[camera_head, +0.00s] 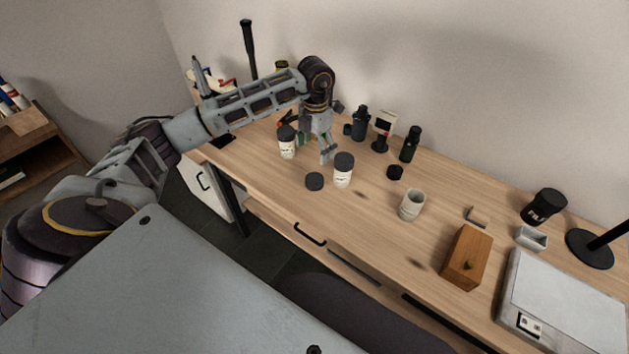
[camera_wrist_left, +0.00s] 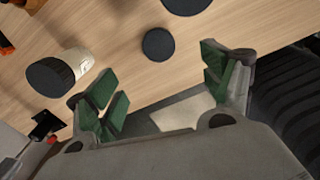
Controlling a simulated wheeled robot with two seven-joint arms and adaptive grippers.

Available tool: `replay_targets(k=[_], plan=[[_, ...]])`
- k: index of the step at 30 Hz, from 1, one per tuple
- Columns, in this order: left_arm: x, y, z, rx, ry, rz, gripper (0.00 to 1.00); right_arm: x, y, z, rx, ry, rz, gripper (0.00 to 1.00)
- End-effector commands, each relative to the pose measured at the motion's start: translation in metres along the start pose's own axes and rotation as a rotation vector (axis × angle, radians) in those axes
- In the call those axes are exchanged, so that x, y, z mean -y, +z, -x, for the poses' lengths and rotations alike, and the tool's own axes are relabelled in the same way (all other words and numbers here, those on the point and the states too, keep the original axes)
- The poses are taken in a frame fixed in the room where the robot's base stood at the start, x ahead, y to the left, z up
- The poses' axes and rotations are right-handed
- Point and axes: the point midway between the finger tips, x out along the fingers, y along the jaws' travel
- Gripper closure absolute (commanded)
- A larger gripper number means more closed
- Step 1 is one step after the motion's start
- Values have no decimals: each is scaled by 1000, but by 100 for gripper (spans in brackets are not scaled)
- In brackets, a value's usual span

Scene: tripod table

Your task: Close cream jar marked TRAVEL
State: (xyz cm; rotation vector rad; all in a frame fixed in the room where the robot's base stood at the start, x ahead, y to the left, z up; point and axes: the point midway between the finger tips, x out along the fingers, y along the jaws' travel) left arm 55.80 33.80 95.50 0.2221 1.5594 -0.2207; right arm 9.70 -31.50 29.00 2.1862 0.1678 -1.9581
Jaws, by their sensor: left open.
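Two white jars with dark tops stand on the desk: one at the back left (camera_head: 288,149), one nearer the middle (camera_head: 343,178). Their labels are too small to read, so I cannot tell which is marked TRAVEL. A loose dark disc like a lid (camera_head: 314,181) lies left of the nearer jar. My left gripper (camera_head: 320,151) is open and empty, between and behind the jars. In the left wrist view, the gripper's green-padded fingers (camera_wrist_left: 165,85) are apart, with a dark disc (camera_wrist_left: 158,44) beyond them and a dark-topped white jar (camera_wrist_left: 80,62) at left.
The desk in front of the cup is clear.

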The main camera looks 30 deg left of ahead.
Motion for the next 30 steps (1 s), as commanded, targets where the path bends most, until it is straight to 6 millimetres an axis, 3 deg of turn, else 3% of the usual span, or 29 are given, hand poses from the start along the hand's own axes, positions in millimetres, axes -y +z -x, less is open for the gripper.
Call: replay_targets(k=[8,21,30], plan=[[1,0,-21,-3,-2,-1,18,0,0,1,0,0,0,23],[0,0,-76,-2,-2,0,18,0,-1,4,0,-1,0,23],[0,0,-86,0,-1,-1,18,3,-1,4,-1,-3,-1,23]])
